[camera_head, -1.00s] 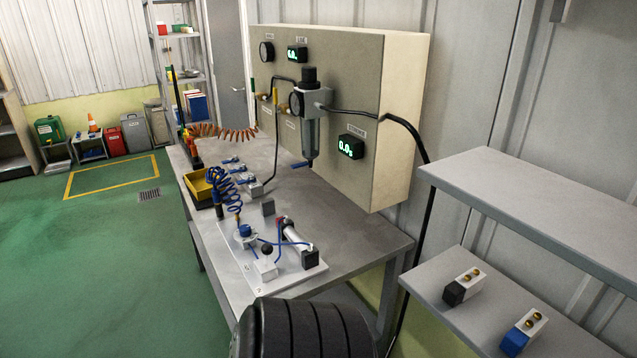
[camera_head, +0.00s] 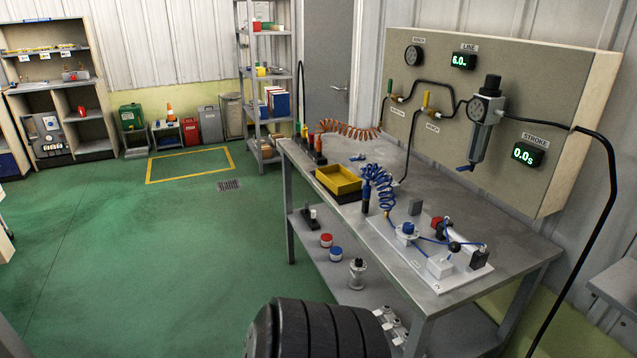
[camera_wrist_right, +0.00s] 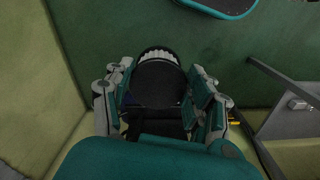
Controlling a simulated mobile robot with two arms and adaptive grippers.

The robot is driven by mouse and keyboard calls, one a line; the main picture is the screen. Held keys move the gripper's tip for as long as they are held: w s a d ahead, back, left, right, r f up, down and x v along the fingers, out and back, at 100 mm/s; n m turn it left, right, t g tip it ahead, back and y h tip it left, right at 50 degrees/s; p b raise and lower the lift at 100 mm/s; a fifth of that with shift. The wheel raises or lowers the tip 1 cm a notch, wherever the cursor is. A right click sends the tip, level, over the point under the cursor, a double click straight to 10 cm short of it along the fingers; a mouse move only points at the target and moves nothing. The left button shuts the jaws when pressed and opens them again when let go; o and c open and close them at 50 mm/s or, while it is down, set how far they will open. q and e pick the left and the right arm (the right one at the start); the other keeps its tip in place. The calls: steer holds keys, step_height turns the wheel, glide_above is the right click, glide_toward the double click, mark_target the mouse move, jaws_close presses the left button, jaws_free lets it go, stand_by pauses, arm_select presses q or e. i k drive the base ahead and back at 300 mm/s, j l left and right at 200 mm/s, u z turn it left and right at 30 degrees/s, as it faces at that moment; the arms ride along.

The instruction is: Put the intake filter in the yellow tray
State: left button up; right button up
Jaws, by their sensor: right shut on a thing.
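The yellow tray (camera_head: 351,190) stands on the workbench near its left edge in the head view, and I see nothing in it. In the wrist view my right gripper (camera_wrist_right: 158,90) is shut on a dark round thing with a pale pleated band, which looks like the intake filter (camera_wrist_right: 158,80). The fingers are on both sides of it, and its lower part is hidden by the gripper. The right gripper is away from the tray and is not visible in the head view. My left gripper is not in view.
The grey workbench (camera_head: 330,158) carries a blue coiled hose (camera_head: 381,186) beside the tray and a white plate (camera_head: 410,262) with fittings at the near end. A gauge panel (camera_head: 440,100) rises behind it. Green floor (camera_head: 130,260) is free to the left.

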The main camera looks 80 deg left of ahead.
mark_target(337, 182)
steer(key=u, duration=0.4)
steer(key=j+u, duration=0.1)
steer(key=u, duration=0.35)
steer(key=j+u, duration=0.1)
steer(key=u, duration=0.7)
steer(key=j+u, duration=0.1)
steer(key=u, duration=0.35)
